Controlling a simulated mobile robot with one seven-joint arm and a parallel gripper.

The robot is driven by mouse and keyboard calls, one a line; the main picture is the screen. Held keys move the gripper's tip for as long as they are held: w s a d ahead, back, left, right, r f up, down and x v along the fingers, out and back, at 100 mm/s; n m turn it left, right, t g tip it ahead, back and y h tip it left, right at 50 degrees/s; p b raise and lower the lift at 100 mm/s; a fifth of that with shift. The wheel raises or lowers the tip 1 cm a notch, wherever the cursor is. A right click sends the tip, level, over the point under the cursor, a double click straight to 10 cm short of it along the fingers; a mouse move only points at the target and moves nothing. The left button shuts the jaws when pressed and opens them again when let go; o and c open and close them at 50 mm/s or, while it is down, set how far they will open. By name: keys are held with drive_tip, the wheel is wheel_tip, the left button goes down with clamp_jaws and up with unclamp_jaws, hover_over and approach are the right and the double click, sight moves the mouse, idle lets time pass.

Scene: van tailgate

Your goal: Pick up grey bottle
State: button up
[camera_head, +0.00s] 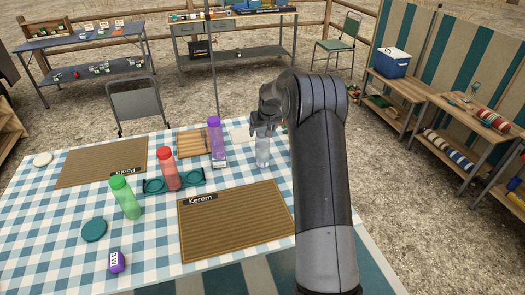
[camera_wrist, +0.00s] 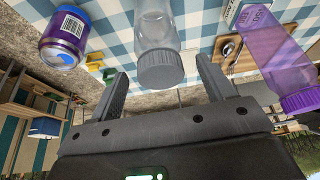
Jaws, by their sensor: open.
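The grey bottle (camera_head: 262,153) is clear with a grey cap and stands on the checkered table near its back right. In the wrist view the bottle (camera_wrist: 156,25) shows with its ribbed cap between the two fingers of my gripper (camera_wrist: 162,84), with a visible gap on each side. In the head view my gripper (camera_head: 265,120) is at the bottle's top, partly hidden by my own wrist. My gripper is open and holds nothing.
A purple bottle (camera_head: 216,140) stands close left of the grey one; it also shows in the wrist view (camera_wrist: 275,55). A red bottle (camera_head: 168,168) and green bottle (camera_head: 125,197) stand farther left. A purple jar (camera_wrist: 66,35) shows on the wrist view's left. A placemat (camera_head: 235,225) lies in front.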

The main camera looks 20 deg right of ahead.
drive_tip(key=shift+x, duration=1.15)
drive_tip(key=shift+c, duration=0.3)
clamp_jaws()
drive_tip(key=shift+r, duration=0.15)
